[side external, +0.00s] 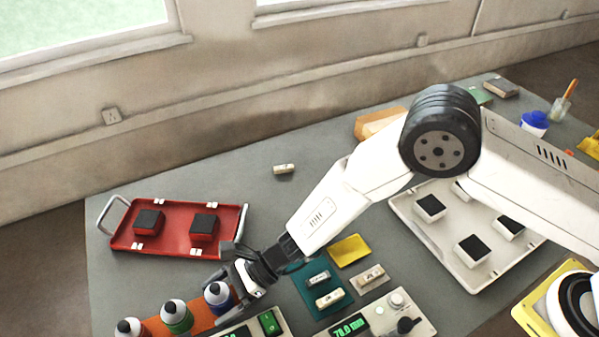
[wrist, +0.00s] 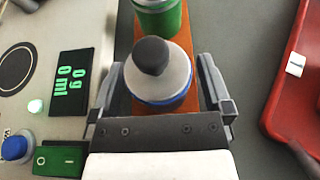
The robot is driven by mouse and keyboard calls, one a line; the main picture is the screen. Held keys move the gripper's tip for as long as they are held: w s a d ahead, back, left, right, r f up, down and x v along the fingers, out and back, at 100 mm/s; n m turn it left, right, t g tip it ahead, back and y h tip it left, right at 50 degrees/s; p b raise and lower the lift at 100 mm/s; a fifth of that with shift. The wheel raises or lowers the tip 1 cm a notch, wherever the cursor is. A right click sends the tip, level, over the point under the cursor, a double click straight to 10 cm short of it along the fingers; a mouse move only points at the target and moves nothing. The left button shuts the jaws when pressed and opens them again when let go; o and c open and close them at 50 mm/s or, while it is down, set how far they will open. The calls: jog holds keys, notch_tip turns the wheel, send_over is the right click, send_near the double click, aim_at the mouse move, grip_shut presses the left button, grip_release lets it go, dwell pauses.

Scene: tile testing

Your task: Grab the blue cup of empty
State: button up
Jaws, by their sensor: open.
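The blue cup (side external: 218,297) looks like a small blue bottle with a pale shoulder and a dark cap. It stands upright at the right end of an orange rack (side external: 196,316), at the near end of a row. My gripper (side external: 228,292) is open and low at this cup. In the wrist view the cup (wrist: 160,98) sits between the two spread fingers of my gripper (wrist: 160,72), with gaps visible on both sides. The lower part of the cup is hidden in the wrist view.
A green bottle (side external: 177,317) stands close beside the cup, with a red one (side external: 130,328) beyond. A scale (wrist: 75,85) reading 0 g lies on one side, a red tray (side external: 175,228) on the other. A white tray (side external: 437,235) holds dark-topped blocks.

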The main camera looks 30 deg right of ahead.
dwell(0.3)
grip_shut()
jog(key=shift+r, duration=0.25)
jog(key=shift+r, duration=0.9)
jog(key=s+d+r, duration=0.9)
jog(key=s+r, duration=0.1)
jog(key=shift+d+r, duration=0.35)
jog(key=shift+r, duration=0.05)
